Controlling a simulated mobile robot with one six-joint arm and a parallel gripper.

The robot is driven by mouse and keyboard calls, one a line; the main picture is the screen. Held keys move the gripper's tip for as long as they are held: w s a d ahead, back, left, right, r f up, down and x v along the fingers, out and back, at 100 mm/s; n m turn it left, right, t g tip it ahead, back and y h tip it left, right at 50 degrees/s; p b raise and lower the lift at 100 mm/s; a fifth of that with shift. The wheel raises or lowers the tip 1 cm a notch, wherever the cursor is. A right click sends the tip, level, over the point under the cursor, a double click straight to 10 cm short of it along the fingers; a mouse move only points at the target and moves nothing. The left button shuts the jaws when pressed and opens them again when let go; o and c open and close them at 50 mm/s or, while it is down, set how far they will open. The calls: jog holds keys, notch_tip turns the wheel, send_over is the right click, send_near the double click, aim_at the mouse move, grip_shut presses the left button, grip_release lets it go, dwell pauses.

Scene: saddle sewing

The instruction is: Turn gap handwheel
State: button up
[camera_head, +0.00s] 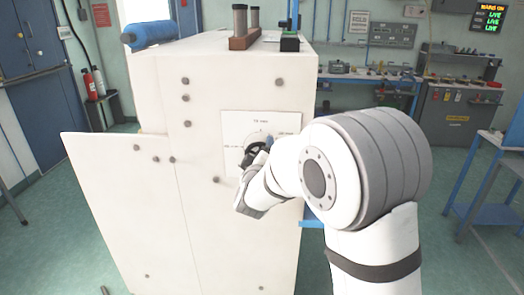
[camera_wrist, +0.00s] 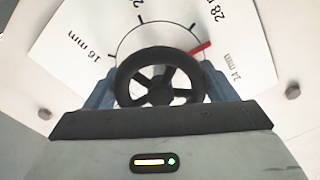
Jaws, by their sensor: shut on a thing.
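The gap handwheel (camera_wrist: 160,52) is a black spoked wheel in front of a white dial plate with mm marks. In the wrist view, my gripper (camera_wrist: 158,92) has a blue-grey finger on each side of the wheel and is shut on its rim. A red mark (camera_wrist: 201,48) sits at the right of the dial circle, between the "28" and the "24 mm" labels. In the head view the handwheel (camera_head: 252,153) is partly hidden by my gripper (camera_head: 258,160), and the dial plate (camera_head: 235,128) shows around it on the cabinet front.
The white cabinet (camera_head: 205,230) has several dark round knobs on its face and a panel angled out at left. A blue roll (camera_head: 150,33) and a wooden block with cylinders (camera_head: 244,40) are on top. A workbench (camera_head: 350,78) stands behind.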

jog(key=shift+r+n+p, duration=0.1)
jog(key=shift+n+p, duration=0.8)
jog(key=shift+n, duration=1.4)
jog(key=o, duration=1)
jog(key=s+b, duration=0.1)
jog(key=s, duration=0.6)
jog(key=shift+s+a, duration=0.15)
jog(key=shift+s, duration=0.25)
